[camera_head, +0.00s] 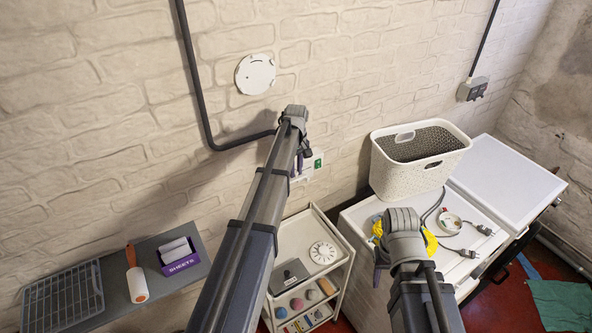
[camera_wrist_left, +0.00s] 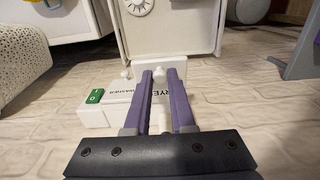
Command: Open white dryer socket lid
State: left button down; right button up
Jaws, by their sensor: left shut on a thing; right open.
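The white socket panel (camera_wrist_left: 118,108) is on the brick wall in the left wrist view, lettered WASHER and, partly hidden, DRYER. It has a green switch (camera_wrist_left: 95,96). In the head view a bit of the panel (camera_head: 314,166) shows beside my left gripper (camera_head: 304,156). My left gripper's purple fingers (camera_wrist_left: 162,78) lie across the DRYER end, shut on a white part there, apparently the dryer socket lid. The fingers hide much of it, so I cannot tell how far it is lifted. My right gripper (camera_head: 384,268) is open, over the white machine's front edge, partly hidden by its wrist.
A white trolley (camera_head: 343,247) stands below the panel. A white basket (camera_head: 420,165), yellow item (camera_head: 431,241) and plugs (camera_head: 468,253) lie on the white machines at right. A grey shelf (camera_head: 200,262) is at left. A grey conduit (camera_head: 197,84) runs down the wall.

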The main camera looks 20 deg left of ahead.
pick_arm(q)
jog(key=c, duration=0.8)
grip_release()
jog(key=shift+o, duration=0.2)
jog(key=shift+f, duration=0.1)
